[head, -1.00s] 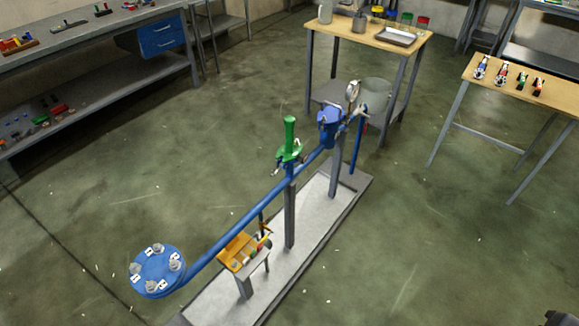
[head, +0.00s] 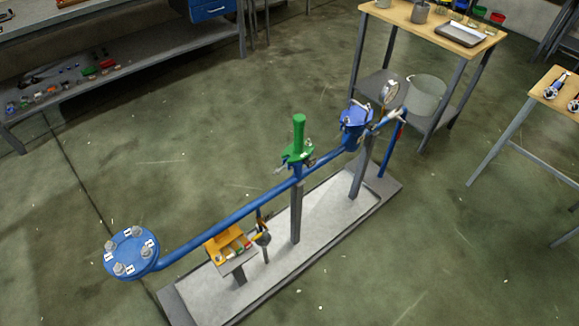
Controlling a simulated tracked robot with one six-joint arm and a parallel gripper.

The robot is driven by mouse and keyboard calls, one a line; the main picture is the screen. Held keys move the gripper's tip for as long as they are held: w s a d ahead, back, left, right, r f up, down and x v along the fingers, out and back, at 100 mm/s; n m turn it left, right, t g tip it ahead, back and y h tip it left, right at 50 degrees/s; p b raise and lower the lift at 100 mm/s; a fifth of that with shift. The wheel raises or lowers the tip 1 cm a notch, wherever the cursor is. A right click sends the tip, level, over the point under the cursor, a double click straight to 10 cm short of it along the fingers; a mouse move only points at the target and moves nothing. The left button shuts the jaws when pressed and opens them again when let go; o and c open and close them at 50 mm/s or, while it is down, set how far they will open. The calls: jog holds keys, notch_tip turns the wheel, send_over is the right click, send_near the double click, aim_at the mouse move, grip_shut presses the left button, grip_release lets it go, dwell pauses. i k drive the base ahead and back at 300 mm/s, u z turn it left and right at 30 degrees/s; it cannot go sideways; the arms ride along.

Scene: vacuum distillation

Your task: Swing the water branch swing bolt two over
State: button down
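The blue water branch pipe (head: 232,217) runs from lower left up to the right. At its left end is a round blue flange (head: 131,251) with several grey bolts and nuts around its rim, each with a small white tag. I cannot read the tags, so I cannot tell which bolt is two. A blue pot-shaped fitting (head: 354,122) with metal loops on its lid stands toward the pipe's far end. A green valve (head: 298,143) rises from the middle of the pipe. My gripper is not in view.
The pipe stands on grey posts over a long grey tray (head: 313,238). A small stand with an orange top (head: 222,237) holds tools. A pressure gauge (head: 389,92), a grey bucket (head: 426,97) and a wooden-topped table (head: 412,24) stand behind. The floor at front right is clear.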

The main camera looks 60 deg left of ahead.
aim_at(280, 169)
jog(key=i, duration=0.5)
jog(key=u, duration=2.8)
jog(key=i, duration=0.5)
jog(key=z, duration=0.1)
